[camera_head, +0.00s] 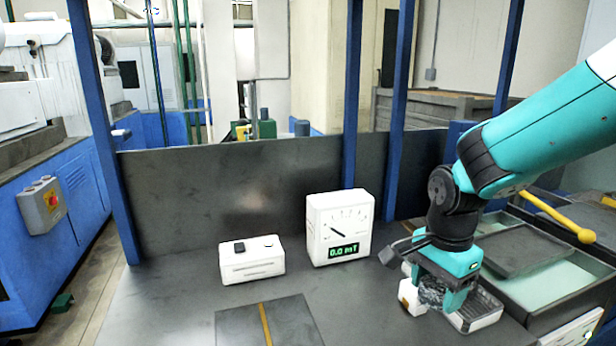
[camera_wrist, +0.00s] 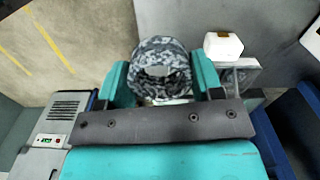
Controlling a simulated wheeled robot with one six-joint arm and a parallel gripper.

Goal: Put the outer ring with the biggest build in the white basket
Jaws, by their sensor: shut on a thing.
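My gripper (camera_head: 447,296) is low over the right part of the grey table in the head view. It is shut on a grey mottled ring (camera_head: 430,292). In the wrist view the ring (camera_wrist: 161,50) sits between the teal fingers of my gripper (camera_wrist: 160,84), with its round opening facing the camera. I cannot tell whether the ring touches the table. I cannot make out a white basket for certain in either view. No other ring is clearly visible, so the sizes cannot be compared.
A white-edged unit with a dark ribbed top (camera_head: 484,312) stands close right of my gripper. A small white block (camera_head: 409,297) is close to its left. A white meter (camera_head: 340,228) reading 0.0 mT and a white box (camera_head: 252,260) stand farther left.

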